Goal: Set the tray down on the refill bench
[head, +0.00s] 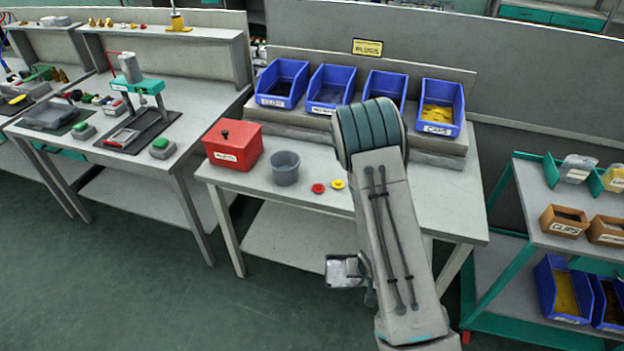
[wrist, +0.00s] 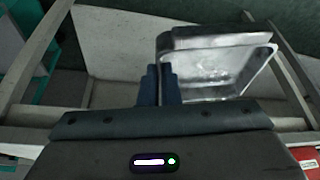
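In the head view my arm hides the fingers and part of the bench's front edge. The tray is apart from the bench top. No label reading "refill bench" can be seen.
On that bench stand a red box (head: 233,144), a grey cup (head: 285,168), a red disc (head: 318,188) and a yellow disc (head: 338,184). Several blue bins line its back. The front right of its top is clear. A shelf cart (head: 545,215) stands to the right.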

